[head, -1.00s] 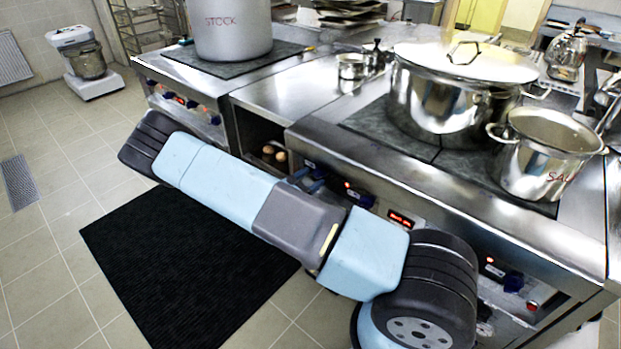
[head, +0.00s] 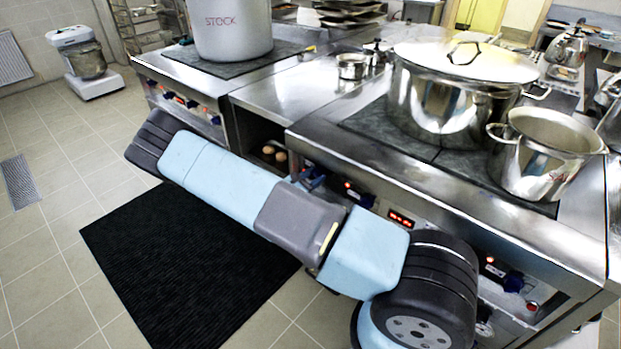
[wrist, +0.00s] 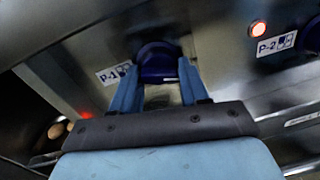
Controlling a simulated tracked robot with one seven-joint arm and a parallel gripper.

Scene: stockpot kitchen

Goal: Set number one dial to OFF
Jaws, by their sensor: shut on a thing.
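The number one dial (wrist: 157,62) is a dark blue knob on the steel front panel, beside the P-1 label (wrist: 115,74) in the wrist view. My gripper (wrist: 158,72) has its two blue fingers on either side of this dial and is shut on it. A small pale mark shows at the dial's lower edge; which setting it points to cannot be told. In the head view my arm crosses in front of the range and largely hides the gripper and this dial.
The P-2 label (wrist: 275,43) and a lit orange lamp (wrist: 258,28) are to the right on the panel. A lidded pot (head: 440,105) and an open pot (head: 545,165) stand on the range top. A black mat (head: 190,265) lies on the floor.

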